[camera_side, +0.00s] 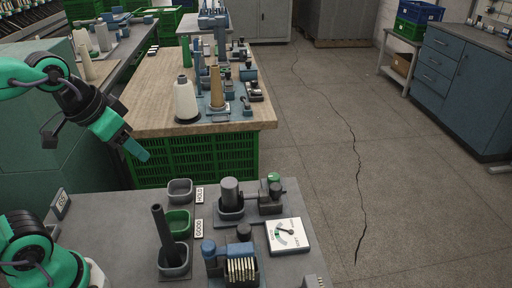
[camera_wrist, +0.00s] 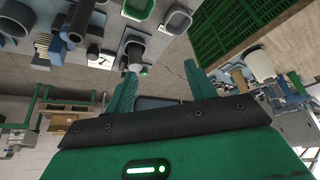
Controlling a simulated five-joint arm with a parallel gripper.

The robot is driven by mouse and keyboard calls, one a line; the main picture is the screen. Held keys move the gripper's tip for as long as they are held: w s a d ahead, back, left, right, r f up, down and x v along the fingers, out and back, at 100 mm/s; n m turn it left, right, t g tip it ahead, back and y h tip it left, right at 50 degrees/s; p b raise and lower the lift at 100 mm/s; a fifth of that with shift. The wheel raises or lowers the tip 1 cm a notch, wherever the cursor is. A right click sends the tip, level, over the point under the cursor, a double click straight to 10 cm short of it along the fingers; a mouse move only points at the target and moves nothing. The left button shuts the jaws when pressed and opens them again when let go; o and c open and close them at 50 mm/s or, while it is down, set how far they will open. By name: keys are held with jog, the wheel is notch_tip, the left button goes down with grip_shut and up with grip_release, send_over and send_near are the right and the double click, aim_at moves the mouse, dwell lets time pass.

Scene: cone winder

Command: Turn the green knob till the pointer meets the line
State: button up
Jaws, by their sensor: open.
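The green knob (camera_side: 273,177) sits on top of a dark grey fixture at the right of the near grey table. In front of it lies a white dial plate (camera_side: 287,236) with a dark pointer and a small green mark; the gap between pointer and line is too small to read. My gripper (camera_side: 140,152) is open and empty, in the air at the left, above the table's far left edge and well apart from the knob. Its two fingers (camera_wrist: 160,85) show in the wrist view with nothing between them. I cannot surely pick out the knob there.
A dark upright rod (camera_side: 160,232) stands in a grey cup at the left. A grey bin (camera_side: 180,189) and a green bin (camera_side: 177,222) stand behind. A wooden bench (camera_side: 148,112) stands beyond.

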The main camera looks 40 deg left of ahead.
jog(key=w+d+r+m+g, duration=0.1)
jog(key=w+d+r+m, duration=0.15)
jog(key=w, duration=0.65)
jog(key=m+g, duration=0.4)
jog(key=m, duration=0.5)
send_over(275, 176)
notch_tip(275, 176, down, 18)
jog(key=shift+s+a+r, duration=0.1)
jog(key=shift+r, duration=0.05)
jog(key=shift+f, duration=0.2)
jog(key=shift+f, duration=3.9)
